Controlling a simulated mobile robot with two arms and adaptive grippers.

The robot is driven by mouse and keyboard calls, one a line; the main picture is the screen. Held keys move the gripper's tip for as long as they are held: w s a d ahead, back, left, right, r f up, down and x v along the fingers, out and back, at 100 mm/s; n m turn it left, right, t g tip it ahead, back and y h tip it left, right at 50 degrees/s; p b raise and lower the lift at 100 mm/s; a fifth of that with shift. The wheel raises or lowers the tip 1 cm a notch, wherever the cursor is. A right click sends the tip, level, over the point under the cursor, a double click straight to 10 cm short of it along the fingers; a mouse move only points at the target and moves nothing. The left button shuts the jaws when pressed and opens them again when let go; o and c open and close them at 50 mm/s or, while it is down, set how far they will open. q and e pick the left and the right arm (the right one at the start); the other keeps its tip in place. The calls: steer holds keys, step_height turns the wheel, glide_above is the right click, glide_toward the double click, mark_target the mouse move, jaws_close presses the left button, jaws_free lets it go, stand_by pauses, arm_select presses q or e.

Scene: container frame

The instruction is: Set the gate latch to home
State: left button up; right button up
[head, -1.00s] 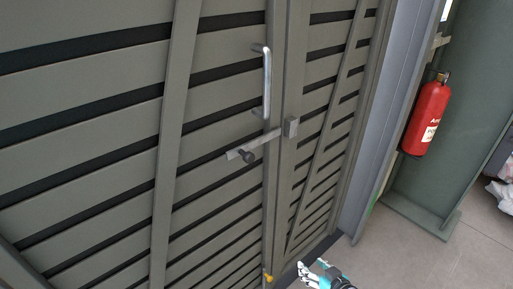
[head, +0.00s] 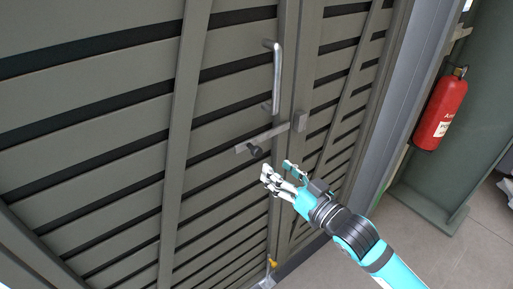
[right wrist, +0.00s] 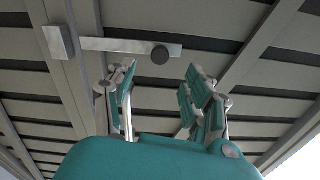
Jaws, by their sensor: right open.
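The gate latch (head: 265,138) is a flat metal bar with a dark round knob (head: 256,152) near its left end. It lies across the seam between the gate leaves, its right end at a square bracket (head: 301,120). My right gripper (head: 277,173) is open and empty, just below and right of the knob in the head view, apart from it. In the right wrist view the latch bar (right wrist: 115,45) and knob (right wrist: 160,54) show beyond the open fingers (right wrist: 155,90). My left gripper is out of view.
A vertical metal pull handle (head: 276,75) stands on the gate above the latch. A red fire extinguisher (head: 441,108) hangs at the right by a green panel. A yellow-topped item (head: 271,263) is at the gate's foot. Grey floor is clear at lower right.

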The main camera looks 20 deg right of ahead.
mark_target(259, 154)
steer(key=p+x, duration=0.1)
steer(key=x, duration=0.8)
steer(key=shift+w+a, duration=0.1)
steer(key=shift+w, duration=0.05)
steer(key=shift+c, duration=0.4)
jaws_close()
